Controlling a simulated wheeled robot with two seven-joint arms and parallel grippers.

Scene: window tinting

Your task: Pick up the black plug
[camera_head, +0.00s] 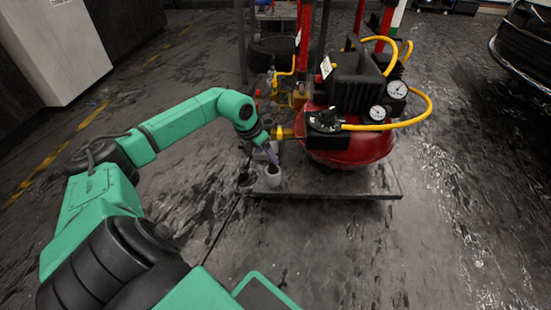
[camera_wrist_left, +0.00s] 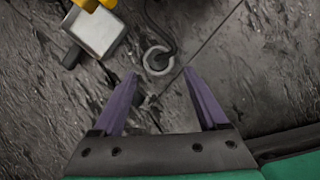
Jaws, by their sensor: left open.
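My left gripper (camera_head: 272,159) is open, low over the front left of the compressor's base. Its two purple fingers show in the left wrist view (camera_wrist_left: 160,74), with nothing held between them. A pale grey round cup-like piece (camera_head: 272,178) is just below the fingertips; it shows as a ring (camera_wrist_left: 158,61) just beyond them. A black curved cord or hook-like piece (camera_wrist_left: 162,30) runs down to this ring. I cannot tell for sure which dark piece is the black plug. A small dark shape (camera_wrist_left: 151,101) also shows between the fingers. My right gripper is not in view.
The red compressor (camera_head: 350,150) with gauges and yellow hoses stands right of my gripper on a grey base plate (camera_head: 345,187). A grey block with a yellow part (camera_wrist_left: 98,34) lies beyond the left finger. Wet dark floor in front is largely free.

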